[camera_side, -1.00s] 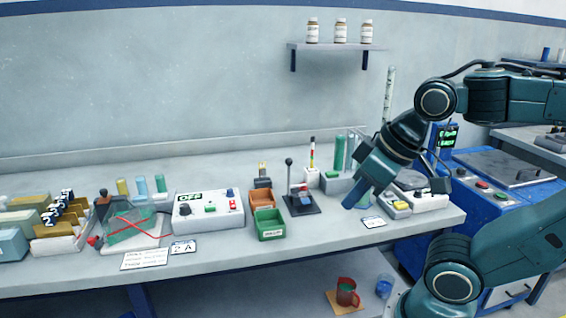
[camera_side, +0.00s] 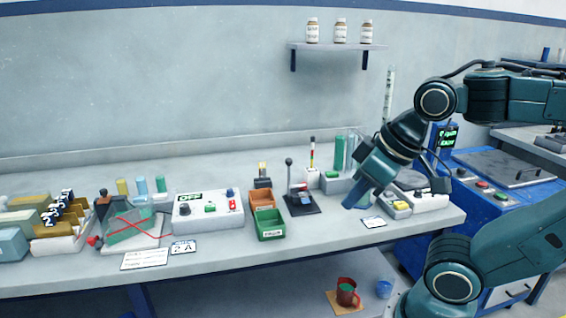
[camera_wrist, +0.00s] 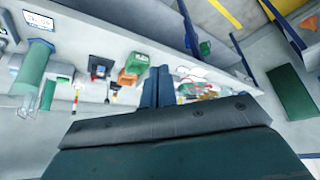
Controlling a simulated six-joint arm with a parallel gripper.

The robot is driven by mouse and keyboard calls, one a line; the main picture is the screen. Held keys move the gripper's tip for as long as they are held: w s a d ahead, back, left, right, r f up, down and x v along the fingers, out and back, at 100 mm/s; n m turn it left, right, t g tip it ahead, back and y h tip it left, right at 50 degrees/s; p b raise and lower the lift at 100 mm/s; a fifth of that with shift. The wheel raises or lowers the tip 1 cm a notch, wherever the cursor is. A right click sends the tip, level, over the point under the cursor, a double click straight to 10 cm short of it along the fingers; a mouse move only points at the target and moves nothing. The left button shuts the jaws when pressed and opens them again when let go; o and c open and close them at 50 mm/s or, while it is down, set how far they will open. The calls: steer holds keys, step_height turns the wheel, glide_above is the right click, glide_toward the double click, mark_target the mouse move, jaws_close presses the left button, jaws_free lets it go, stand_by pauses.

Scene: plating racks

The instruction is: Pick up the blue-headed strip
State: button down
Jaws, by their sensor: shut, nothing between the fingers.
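I cannot pick out a blue-headed strip for certain in either view. Upright strips with dark heads and white marks (camera_side: 62,205) stand in a rack at the far left of the bench; their head colours are too small to tell. My gripper (camera_side: 350,204) hangs over the right part of the bench in the side view, pointing down and left, far to the right of that rack. Its two blue fingers also show in the wrist view (camera_wrist: 157,86), side by side, shut and empty.
A white control box (camera_side: 208,208), an orange bin (camera_side: 263,198), a green bin (camera_side: 270,225) and a lever stand (camera_side: 302,203) are on the bench between rack and gripper. Tubes in a block (camera_side: 338,183) stand behind my gripper. The front right bench edge is mostly clear.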

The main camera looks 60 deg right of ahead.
steer(key=c, duration=1.1)
jaws_free()
steer(key=shift+w+r, duration=0.1)
